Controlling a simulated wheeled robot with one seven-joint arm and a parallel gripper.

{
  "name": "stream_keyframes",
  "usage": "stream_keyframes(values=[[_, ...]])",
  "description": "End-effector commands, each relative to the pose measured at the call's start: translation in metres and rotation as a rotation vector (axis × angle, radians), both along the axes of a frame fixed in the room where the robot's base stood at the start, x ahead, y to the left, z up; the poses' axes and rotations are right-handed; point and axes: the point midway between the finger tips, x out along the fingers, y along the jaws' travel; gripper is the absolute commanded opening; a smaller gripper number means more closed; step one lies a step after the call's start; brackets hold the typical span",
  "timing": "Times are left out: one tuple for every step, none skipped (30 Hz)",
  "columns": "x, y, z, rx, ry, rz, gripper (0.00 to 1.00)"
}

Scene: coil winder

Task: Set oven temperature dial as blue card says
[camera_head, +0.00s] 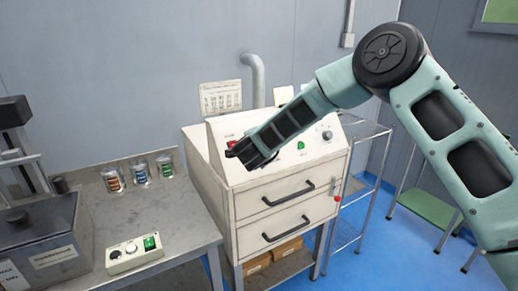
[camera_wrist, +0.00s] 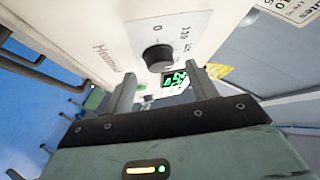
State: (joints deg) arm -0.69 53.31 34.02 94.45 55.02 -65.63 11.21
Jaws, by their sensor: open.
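The oven (camera_head: 285,195) is a cream cabinet with a sloping control panel and two black-handled drawers. My gripper (camera_head: 243,154) is over the panel's left part and hides some of it. In the wrist view my gripper (camera_wrist: 163,88) is open, its fingers pointing at the panel with nothing between them. A black dial (camera_wrist: 158,58) stands just beyond the fingertips, apart from them, on a grey plate marked 0 and 110. A green-lit display (camera_wrist: 174,79) is beside it. Another dial (camera_head: 327,135) is at the panel's right. I cannot make out a blue card.
A printed sheet (camera_head: 220,97) is on the wall behind the oven. A green button (camera_head: 301,146) is on the panel. A wire rack (camera_head: 362,150) stands at right.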

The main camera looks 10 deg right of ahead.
Motion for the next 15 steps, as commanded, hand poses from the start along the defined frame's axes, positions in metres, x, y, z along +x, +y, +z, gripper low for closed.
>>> stream_keyframes(values=[[-0.009, 0.005, 0.003, -0.001, -0.002, 0.004, 0.58], [-0.015, 0.007, 0.005, -0.002, -0.001, 0.005, 0.58], [-0.023, 0.010, 0.008, -0.003, -0.002, 0.004, 0.58], [-0.030, 0.013, 0.010, -0.003, -0.003, 0.004, 0.58], [-0.036, 0.015, 0.013, -0.003, -0.003, 0.005, 0.58], [-0.044, 0.019, 0.016, -0.002, -0.003, 0.005, 0.58], [-0.051, 0.022, 0.018, -0.003, -0.003, 0.005, 0.58], [-0.057, 0.024, 0.021, -0.002, -0.003, 0.004, 0.58], [-0.065, 0.027, 0.024, -0.002, -0.003, 0.005, 0.58], [-0.071, 0.030, 0.027, -0.002, -0.003, 0.005, 0.58], [-0.077, 0.032, 0.029, -0.001, -0.002, 0.004, 0.58], [-0.085, 0.035, 0.032, -0.003, -0.003, 0.004, 0.58], [-0.091, 0.038, 0.035, -0.001, -0.003, 0.003, 0.58], [-0.096, 0.040, 0.037, -0.001, -0.004, 0.004, 0.58], [-0.102, 0.042, 0.039, -0.001, -0.002, 0.003, 0.58]])
